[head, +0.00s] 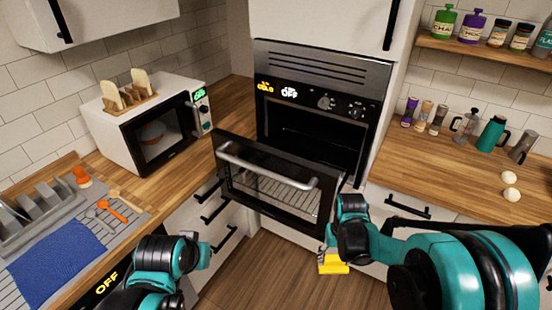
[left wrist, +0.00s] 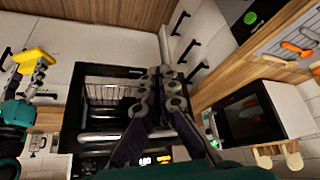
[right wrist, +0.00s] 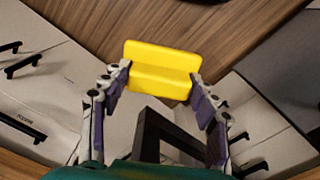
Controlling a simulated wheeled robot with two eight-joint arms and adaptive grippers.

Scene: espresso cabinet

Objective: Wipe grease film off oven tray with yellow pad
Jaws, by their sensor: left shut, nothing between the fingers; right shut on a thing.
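The yellow pad (head: 334,267) is held in my right gripper (head: 330,250), low in front of the oven door's right side. In the right wrist view the pad (right wrist: 163,62) spans between the fingers of my right gripper (right wrist: 163,82). The pad also shows in the left wrist view (left wrist: 33,60). My left gripper (left wrist: 163,73) is shut and empty, near the oven door in its wrist view. The oven door (head: 226,162) is tilted partly open. A wire rack (head: 270,190) shows through its glass; I cannot make out a separate tray or grease film.
A microwave (head: 125,140) with bread on top stands on the left counter. A blue mat (head: 55,262) and orange utensils (head: 112,210) lie nearer. Jars, a teal pot (head: 492,133) and two eggs (head: 510,186) stand on the right counter. The floor (head: 262,270) below the door is clear.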

